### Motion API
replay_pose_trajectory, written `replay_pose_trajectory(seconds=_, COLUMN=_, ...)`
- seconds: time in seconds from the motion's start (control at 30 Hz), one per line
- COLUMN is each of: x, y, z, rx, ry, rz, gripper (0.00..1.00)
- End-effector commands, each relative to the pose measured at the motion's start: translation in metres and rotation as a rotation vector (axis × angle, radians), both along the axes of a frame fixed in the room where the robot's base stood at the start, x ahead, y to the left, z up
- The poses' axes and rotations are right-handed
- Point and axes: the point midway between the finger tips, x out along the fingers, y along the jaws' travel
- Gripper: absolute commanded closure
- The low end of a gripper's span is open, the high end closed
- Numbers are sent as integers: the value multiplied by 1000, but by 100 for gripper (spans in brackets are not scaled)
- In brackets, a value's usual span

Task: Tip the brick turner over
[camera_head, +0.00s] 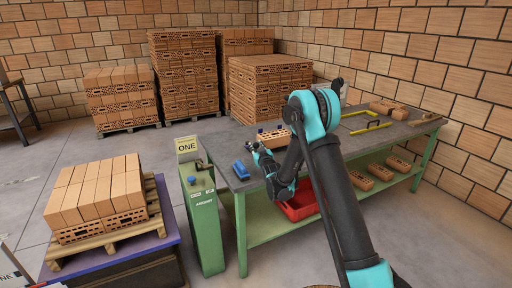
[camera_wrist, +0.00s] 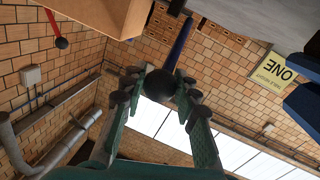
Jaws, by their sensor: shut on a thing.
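In the wrist view my gripper (camera_wrist: 183,88) is shut on a black ball knob (camera_wrist: 188,84) at the end of a dark blue lever (camera_wrist: 181,42). The lever runs up between a plain orange-brown block (camera_wrist: 92,10) and a grey surface. I take the lever to be part of the brick turner; its body is mostly hidden. In the head view my gripper (camera_head: 257,149) is at the left part of the workbench (camera_head: 335,158), beside a brick (camera_head: 274,138). The knob is too small to make out there.
A green cabinet (camera_head: 204,225) with a sign reading ONE (camera_head: 187,145) stands left of the bench. A blue item (camera_head: 241,170) lies near the bench edge. A red bin (camera_head: 300,207) is below. A brick-laden pallet (camera_head: 105,237) is at left.

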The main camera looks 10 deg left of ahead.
Motion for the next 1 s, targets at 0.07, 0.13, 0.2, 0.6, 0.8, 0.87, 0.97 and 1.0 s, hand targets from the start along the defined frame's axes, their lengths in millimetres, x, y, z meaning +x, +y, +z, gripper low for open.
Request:
replay_pose_trajectory(seconds=0.07, x=0, y=0, z=0, rx=0, ry=0, rz=0, gripper=95)
replay_pose_trajectory(seconds=0.13, x=0, y=0, z=0, rx=0, ry=0, rz=0, gripper=100)
replay_pose_trajectory(seconds=0.2, x=0, y=0, z=0, rx=0, ry=0, rz=0, gripper=100)
replay_pose_trajectory(seconds=0.6, x=1, y=1, z=4, rx=-13, ry=19, rz=0, gripper=100)
replay_pose_trajectory(seconds=0.8, x=4, y=3, z=13, rx=-46, ry=68, rz=-1, gripper=100)
replay_pose_trajectory(seconds=0.87, x=5, y=3, z=16, rx=-60, ry=88, rz=-2, gripper=100)
replay_pose_trajectory(seconds=0.97, x=8, y=5, z=23, rx=-87, ry=127, rz=-2, gripper=100)
replay_pose_trajectory(seconds=1.0, x=8, y=6, z=25, rx=-98, ry=142, rz=-2, gripper=100)
